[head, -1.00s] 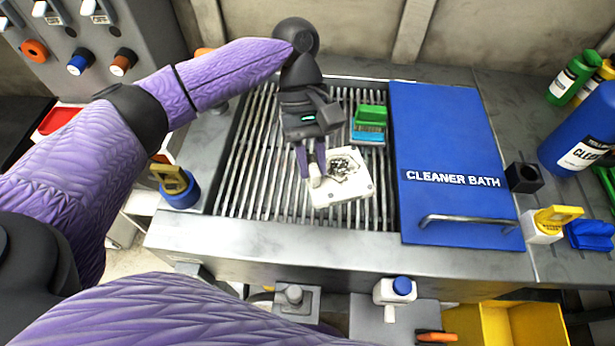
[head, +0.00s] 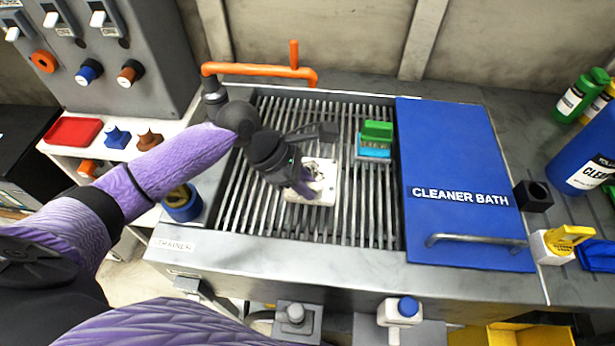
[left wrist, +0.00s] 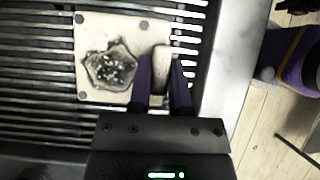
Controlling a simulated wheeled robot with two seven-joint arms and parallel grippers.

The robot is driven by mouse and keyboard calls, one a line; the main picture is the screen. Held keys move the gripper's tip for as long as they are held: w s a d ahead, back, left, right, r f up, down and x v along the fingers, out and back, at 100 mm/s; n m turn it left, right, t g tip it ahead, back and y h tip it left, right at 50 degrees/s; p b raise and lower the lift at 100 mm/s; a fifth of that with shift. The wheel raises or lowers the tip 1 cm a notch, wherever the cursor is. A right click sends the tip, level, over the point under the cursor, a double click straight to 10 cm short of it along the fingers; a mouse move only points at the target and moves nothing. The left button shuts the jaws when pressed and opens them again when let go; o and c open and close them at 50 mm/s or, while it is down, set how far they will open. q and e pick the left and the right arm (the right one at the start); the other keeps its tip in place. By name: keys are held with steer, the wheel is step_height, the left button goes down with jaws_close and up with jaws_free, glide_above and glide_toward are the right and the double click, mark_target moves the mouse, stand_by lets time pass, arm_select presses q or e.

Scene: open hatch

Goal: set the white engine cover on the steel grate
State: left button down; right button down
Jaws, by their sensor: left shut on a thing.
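The white engine cover (head: 322,189) is a small square plate with a dark, rough, broken-looking patch in its middle and bolts at its corners. It is over the steel grate (head: 350,225), left of the sponges; I cannot tell whether it touches the bars. My left gripper (head: 306,187) reaches in from the left and is shut on the cover's edge part. In the left wrist view the cover (left wrist: 122,29) shows from above, and the fingers (left wrist: 164,82) close around a pale rounded block at its side. My right gripper is not in view.
A green-and-blue sponge pair (head: 374,141) stands on the grate's right part. The blue cleaner bath lid (head: 455,150) with its handle lies to the right. An orange pipe (head: 260,70) runs behind the grate. The grate's front is clear.

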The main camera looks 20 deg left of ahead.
arm_select(q)
step_height(320, 180, down, 5)
steer(key=shift+r+b, duration=0.2)
steer(key=shift+b, duration=0.8)
steer(key=c, duration=0.6)
jaws_free()
steer(key=shift+o, duration=0.2)
steer(key=p+v, duration=0.4)
steer(key=v, duration=0.8)
steer(key=shift+s, duration=0.1)
